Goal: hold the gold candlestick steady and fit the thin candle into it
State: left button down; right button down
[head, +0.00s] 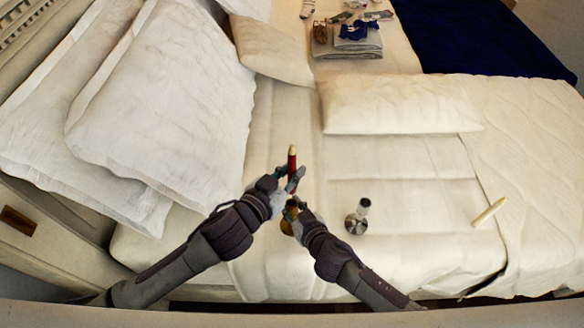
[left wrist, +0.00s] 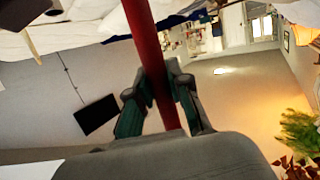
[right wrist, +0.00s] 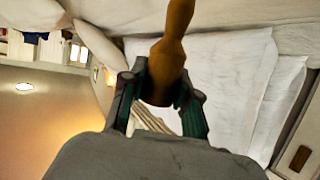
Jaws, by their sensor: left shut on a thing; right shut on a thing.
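The thin candle (head: 292,162) is dark red with a pale tip and stands roughly upright in my left gripper (head: 289,180). In the left wrist view the red shaft (left wrist: 146,45) runs between the two fingers, which are shut on it. My right gripper (head: 299,207), lower down, is shut on the gold candlestick (head: 288,221). The right wrist view shows the gold candlestick (right wrist: 174,45) between the fingers. The candle is above the candlestick in the head view. The grippers hide the candle's lower end and the candlestick's top, so I cannot tell whether they touch.
A silver candlestick (head: 356,222) stands on the bed (head: 420,255) to the right of my right gripper. A cream candle (head: 489,211) lies farther right. Large white pillows (head: 170,90) are at the left. Folded laundry (head: 347,42) lies at the back.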

pick_arm(q)
jog(key=shift+f, duration=2.45)
jog(key=shift+f, duration=0.4)
jog(key=shift+f, duration=0.3)
jog(key=shift+f, duration=1.75)
jog(key=c, duration=1)
grip_release()
jog(key=v, duration=0.7)
jog(key=shift+s+a, duration=0.15)
jog(key=shift+s, duration=0.05)
